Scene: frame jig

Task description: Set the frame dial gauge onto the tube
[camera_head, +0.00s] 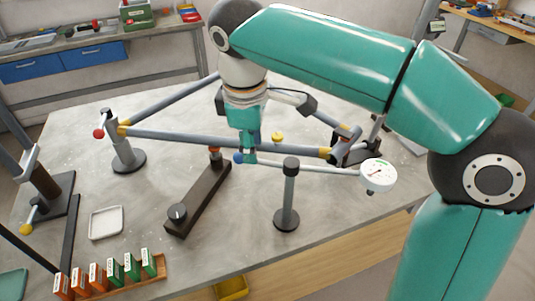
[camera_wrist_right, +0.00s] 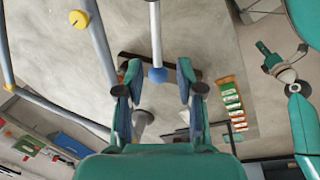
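The dial gauge has a white round dial (camera_head: 379,175) at the right of the head view. Its thin pale rod (camera_head: 325,168) runs left to a blue ball end (camera_head: 238,157); the ball also shows in the right wrist view (camera_wrist_right: 157,75). The grey frame tube (camera_head: 190,137) lies behind the rod. My right gripper (camera_head: 247,158) is at the rod's ball end; in the right wrist view its fingers (camera_wrist_right: 158,82) are apart, with the ball between them and no clear contact. A small teal gripper, seemingly my left (camera_wrist_right: 264,48), shows at the right of the wrist view; its fingers are unclear.
A black-capped post (camera_head: 287,195) stands at the rod; I cannot tell if they touch. A dark bar with a knob (camera_head: 195,205), a white tray (camera_head: 106,223) and a rack of orange and green blocks (camera_head: 112,279) are on the grey table (camera_head: 240,245). A red-knobbed stand (camera_head: 126,155) supports the frame's left.

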